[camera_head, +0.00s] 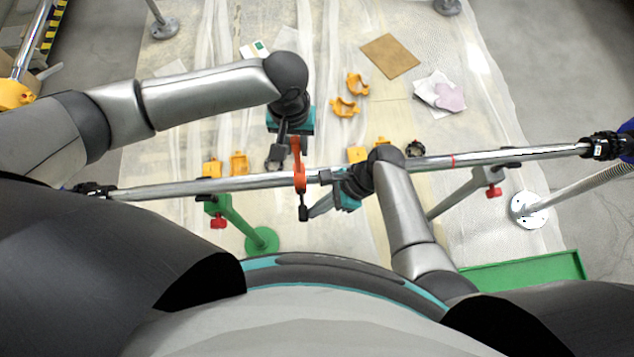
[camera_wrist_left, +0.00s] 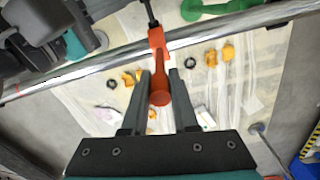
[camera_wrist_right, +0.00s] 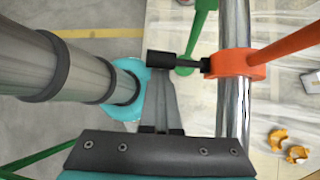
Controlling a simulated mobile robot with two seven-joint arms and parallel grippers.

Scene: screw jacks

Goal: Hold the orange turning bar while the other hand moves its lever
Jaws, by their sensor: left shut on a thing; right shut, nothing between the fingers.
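The orange turning bar (camera_head: 299,166) has a ring end around a long metal pipe (camera_head: 240,184) and a shaft pointing away from me. In the left wrist view its round orange end (camera_wrist_left: 160,97) lies between the fingers. My left gripper (camera_head: 289,141) is shut on this shaft. The lever (camera_head: 303,211), with a black grip, sticks out of the ring on the near side of the pipe. It also shows in the right wrist view (camera_wrist_right: 163,65). My right gripper (camera_head: 311,213) is shut and empty, its fingertips close beside the black grip; whether they touch is unclear.
A green stand (camera_head: 229,221) and a grey stand (camera_head: 457,192) with red knobs are under the pipe. Several yellow-orange clamps (camera_head: 345,107) and a cardboard sheet (camera_head: 390,56) lie on the floor sheeting. A green tray (camera_head: 530,271) is at the lower right.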

